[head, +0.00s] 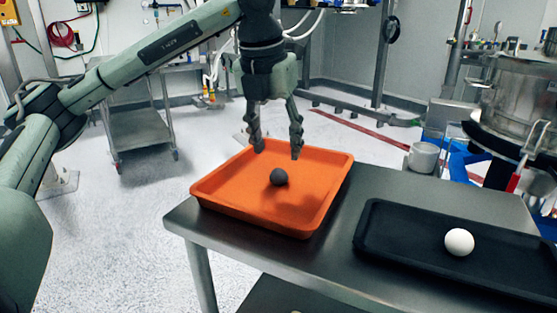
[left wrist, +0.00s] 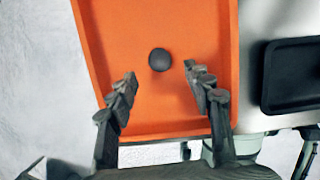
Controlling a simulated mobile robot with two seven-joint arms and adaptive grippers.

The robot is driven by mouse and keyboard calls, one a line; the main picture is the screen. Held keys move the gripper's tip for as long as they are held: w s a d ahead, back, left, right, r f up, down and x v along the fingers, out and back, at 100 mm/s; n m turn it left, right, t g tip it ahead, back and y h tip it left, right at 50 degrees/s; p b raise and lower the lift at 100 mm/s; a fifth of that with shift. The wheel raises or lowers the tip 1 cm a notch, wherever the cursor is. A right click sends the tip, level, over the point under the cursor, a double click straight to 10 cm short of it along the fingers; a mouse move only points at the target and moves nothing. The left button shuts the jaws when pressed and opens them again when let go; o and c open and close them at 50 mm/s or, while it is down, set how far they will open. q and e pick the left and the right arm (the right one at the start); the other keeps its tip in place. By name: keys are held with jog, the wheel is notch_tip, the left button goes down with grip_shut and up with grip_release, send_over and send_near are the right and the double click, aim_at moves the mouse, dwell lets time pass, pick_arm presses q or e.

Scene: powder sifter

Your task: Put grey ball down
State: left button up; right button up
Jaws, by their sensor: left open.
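The grey ball (head: 279,177) rests in the orange tray (head: 322,159), near its middle. The tray stands on the left end of the metal table. My left gripper (head: 276,152) is open and empty above the tray, its fingers pointing down. In the left wrist view the ball (left wrist: 160,60) shows beyond the fingertips, in line with the gap of the open left gripper (left wrist: 159,75). The orange tray (left wrist: 170,127) fills the middle of that view. My right gripper is in neither view.
A black tray (head: 400,215) with a white ball (head: 459,242) lies on the right part of the table (head: 350,262). A metal cart (head: 140,125) stands at the back left.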

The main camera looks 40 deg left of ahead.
pick_arm(q)
jog(key=v, duration=0.6)
jog(key=shift+r+p, duration=0.2)
jog(key=shift+p, duration=0.1)
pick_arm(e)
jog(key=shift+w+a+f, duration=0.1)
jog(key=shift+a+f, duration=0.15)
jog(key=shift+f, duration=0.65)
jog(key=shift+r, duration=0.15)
